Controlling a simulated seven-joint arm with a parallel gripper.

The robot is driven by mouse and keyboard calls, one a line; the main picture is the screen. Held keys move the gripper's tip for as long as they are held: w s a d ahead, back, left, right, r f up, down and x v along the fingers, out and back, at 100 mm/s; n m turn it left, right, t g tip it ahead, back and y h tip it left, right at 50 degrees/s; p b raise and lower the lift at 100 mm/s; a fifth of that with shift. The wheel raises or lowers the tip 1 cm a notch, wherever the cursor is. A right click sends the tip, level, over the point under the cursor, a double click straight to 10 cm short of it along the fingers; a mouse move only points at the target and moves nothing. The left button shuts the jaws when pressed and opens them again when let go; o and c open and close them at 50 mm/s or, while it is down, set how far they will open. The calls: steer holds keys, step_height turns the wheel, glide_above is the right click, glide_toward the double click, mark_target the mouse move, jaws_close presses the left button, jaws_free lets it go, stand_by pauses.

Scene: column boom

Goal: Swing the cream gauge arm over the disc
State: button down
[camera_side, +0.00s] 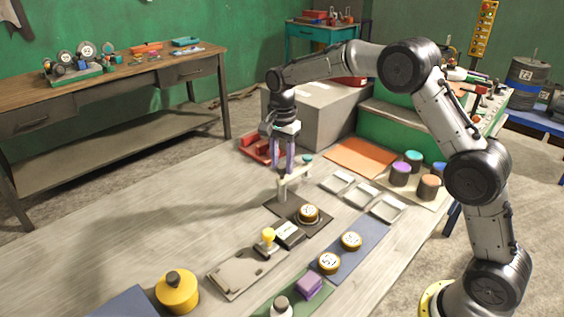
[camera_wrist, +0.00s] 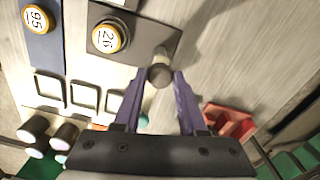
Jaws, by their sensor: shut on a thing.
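The cream gauge arm (camera_side: 297,174) sits on top of a short post (camera_side: 282,192) at the edge of a dark plate (camera_side: 273,206). It points away from the disc, toward the back right in the side view. The gold-rimmed disc (camera_side: 309,212) lies on the plate; the wrist view shows it marked 26 (camera_wrist: 108,38). My gripper (camera_side: 283,172) points down with its purple fingers at the gauge arm, near the post, and is shut on the arm. In the wrist view the fingertips (camera_wrist: 159,80) flank the round dark post top (camera_wrist: 160,75); much of the arm is hard to make out there.
White square trays (camera_side: 362,192) lie right of the gauge. Two more discs (camera_side: 340,252) rest on a blue strip. A red bin (camera_side: 256,149) and a grey box (camera_side: 312,112) stand behind. Coloured pots (camera_side: 413,168) stand at right. Bare table lies left of the gauge.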

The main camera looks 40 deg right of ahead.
steer(key=m, duration=0.4)
steer(key=shift+m, duration=0.3)
steer(key=m, duration=0.4)
steer(key=shift+r+m, duration=0.1)
steer(key=shift+m, duration=0.2)
steer(key=m, duration=0.4)
steer(key=shift+m, duration=2.1)
steer(key=shift+c, duration=2.3)
jaws_free()
